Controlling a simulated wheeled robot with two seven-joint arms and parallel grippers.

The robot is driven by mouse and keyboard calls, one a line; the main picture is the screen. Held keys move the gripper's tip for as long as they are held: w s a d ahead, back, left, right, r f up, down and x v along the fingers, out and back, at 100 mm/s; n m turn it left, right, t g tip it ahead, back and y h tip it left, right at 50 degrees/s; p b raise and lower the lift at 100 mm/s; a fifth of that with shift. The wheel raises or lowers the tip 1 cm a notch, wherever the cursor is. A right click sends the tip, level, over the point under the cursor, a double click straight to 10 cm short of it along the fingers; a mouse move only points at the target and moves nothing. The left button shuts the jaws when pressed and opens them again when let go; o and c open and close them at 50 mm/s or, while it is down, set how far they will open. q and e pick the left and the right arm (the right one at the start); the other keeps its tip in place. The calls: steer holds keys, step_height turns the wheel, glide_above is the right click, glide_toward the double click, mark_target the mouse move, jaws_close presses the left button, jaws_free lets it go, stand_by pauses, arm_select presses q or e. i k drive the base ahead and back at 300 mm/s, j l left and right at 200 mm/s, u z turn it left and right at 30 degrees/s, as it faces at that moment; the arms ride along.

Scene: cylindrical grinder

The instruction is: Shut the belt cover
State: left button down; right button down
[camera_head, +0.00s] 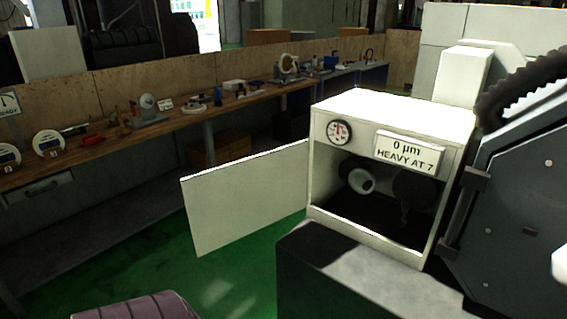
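The belt cover (246,198) is a flat white panel hinged at the left front edge of a white box housing (395,110). It stands wide open, swung out to the left over the green floor. The housing's front is open, and a pale pulley (361,181) and a dark round part (415,187) show inside. No gripper can be made out in the head view. A white rounded shape at the right edge is cut off, and I cannot tell what it is.
The housing sits on a grey machine base (340,275). A dark machine panel (520,215) and a black ribbed hose (520,88) stand to its right. A long workbench (185,125) with gauges and tools runs behind. A purplish ribbed object (137,307) is at the bottom left.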

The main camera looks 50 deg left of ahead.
mark_target(227, 203)
steer(key=j+z, duration=0.1)
steer(key=j, duration=0.75)
steer(key=j+z, duration=0.1)
steer(key=j, duration=0.7)
steer(key=j+z, duration=0.15)
steer(key=j, duration=0.7)
steer(key=k+j+z, duration=0.1)
steer(key=j, duration=0.7)
steer(key=k+j+z, duration=0.1)
steer(key=j, duration=0.7)
